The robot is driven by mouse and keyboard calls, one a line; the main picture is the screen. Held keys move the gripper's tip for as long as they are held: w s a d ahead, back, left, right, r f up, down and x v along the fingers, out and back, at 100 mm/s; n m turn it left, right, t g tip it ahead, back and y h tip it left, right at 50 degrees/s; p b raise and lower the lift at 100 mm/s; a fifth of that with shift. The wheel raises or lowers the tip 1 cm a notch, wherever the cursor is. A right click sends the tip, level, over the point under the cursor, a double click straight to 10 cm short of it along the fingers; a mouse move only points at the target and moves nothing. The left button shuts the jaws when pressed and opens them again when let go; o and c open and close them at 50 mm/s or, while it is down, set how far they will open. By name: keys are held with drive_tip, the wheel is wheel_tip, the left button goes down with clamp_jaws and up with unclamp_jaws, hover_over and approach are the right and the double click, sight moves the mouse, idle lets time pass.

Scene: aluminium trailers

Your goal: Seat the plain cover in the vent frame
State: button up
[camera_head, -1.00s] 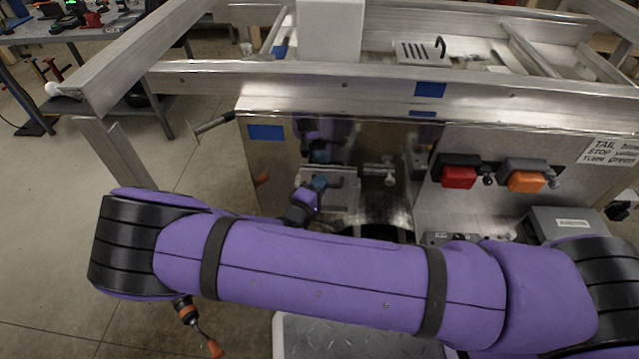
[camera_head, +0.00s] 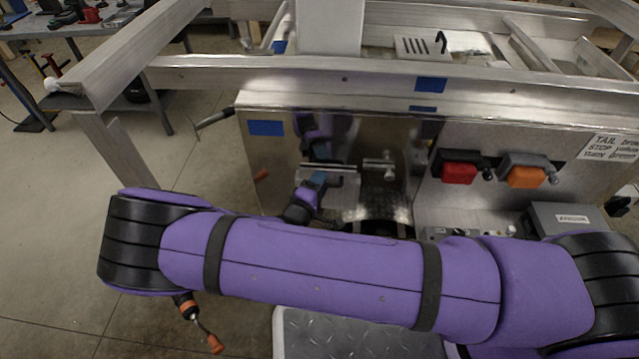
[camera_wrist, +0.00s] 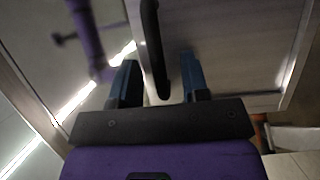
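My gripper (camera_head: 322,181) is in front of the shiny metal panel, left of centre in the head view. In the wrist view my gripper (camera_wrist: 158,82) has its two dark blue fingers apart. A black bar handle (camera_wrist: 153,45) lies between them, with gaps visible on both sides. Behind it is a plain grey plate (camera_wrist: 240,45), apparently the plain cover. In the head view the handle (camera_head: 336,182) shows small beside the fingers, and a pale plate edge (camera_head: 330,167) lies just above. I cannot clearly make out the vent frame; my arm hides the lower panel.
A slotted plate (camera_head: 412,46) with a black hook handle lies on the trailer top. Red (camera_head: 459,173) and orange (camera_head: 527,177) lamps are on the panel to the right, above a grey box (camera_head: 568,222). A rod (camera_head: 213,120) sticks out at the panel's upper left.

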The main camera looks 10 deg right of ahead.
drive_tip(key=shift+s, duration=0.1)
drive_tip(key=v, duration=1)
drive_tip(key=shift+s+a, duration=0.25)
drive_tip(key=d+r+m+g+y, duration=0.2)
drive_tip(key=d+r+m+g, duration=0.45)
drive_tip(key=r, duration=0.85)
drive_tip(key=d+r+m+g+y, duration=0.1)
drive_tip(key=d+r+m+g, duration=0.2)
drive_tip(key=d+r+g, duration=0.8)
drive_tip(key=s+d+r+m+t+y, duration=0.1)
drive_tip(key=s+d+r+t+y, duration=0.2)
drive_tip(key=s+d+r, duration=0.3)
drive_tip(key=s+d+r+t+y, duration=0.4)
drive_tip(key=s+r, duration=0.7)
drive_tip(key=r, duration=0.6)
drive_tip(key=shift+s+d+m+t, duration=0.25)
drive_tip(key=shift+d+m+t, duration=0.15)
drive_tip(key=shift+d, duration=0.65)
